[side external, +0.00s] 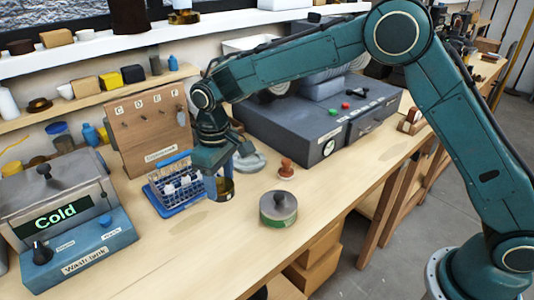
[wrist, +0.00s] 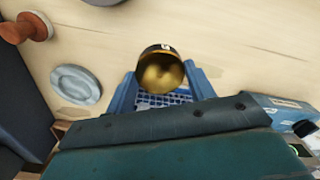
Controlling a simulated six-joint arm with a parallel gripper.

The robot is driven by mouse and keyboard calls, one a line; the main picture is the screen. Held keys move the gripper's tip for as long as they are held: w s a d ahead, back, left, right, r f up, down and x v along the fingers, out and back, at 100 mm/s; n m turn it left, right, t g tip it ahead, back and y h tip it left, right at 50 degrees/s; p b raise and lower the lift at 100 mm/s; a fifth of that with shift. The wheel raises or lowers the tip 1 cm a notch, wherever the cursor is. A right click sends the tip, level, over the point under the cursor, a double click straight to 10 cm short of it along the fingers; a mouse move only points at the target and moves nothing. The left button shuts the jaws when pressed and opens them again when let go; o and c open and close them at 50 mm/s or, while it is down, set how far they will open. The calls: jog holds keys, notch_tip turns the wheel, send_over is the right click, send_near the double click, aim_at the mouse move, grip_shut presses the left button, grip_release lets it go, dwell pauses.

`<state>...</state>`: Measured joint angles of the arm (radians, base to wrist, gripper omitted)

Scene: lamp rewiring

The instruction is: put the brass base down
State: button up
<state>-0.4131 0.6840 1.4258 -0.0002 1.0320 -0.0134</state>
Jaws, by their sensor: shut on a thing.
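The brass base (side external: 227,188) is a short round piece with a dark band, low over the wooden bench in the side view. In the wrist view the brass base (wrist: 160,73) shows its hollow, shiny gold side and a dark rim with a small white mark. My gripper (side external: 217,187) points down and is shut on it, with one blue finger on each side in the wrist view (wrist: 163,84). The near finger partly hides the base in the side view. I cannot tell whether its underside touches the bench.
A blue wire basket (side external: 168,196) with white items stands just left of the base. A grey oval dish (side external: 250,162), a red-brown stamp (side external: 286,170) and a grey-lidded round tin (side external: 278,210) are to the right. The wooden bench (side external: 215,250) is clear in front.

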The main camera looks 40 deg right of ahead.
jog(key=w+d+r, duration=0.5)
jog(key=d+r, duration=0.2)
jog(key=d, duration=0.1)
jog(key=w+d+r, duration=0.5)
jog(key=d+r, duration=0.3)
jog(key=shift+w+r, duration=0.2)
jog(key=shift+w, duration=0.15)
jog(key=shift+f, duration=0.1)
jog(key=shift+f, duration=9.9)
jog(key=shift+f, duration=0.15)
jog(key=o, duration=1)
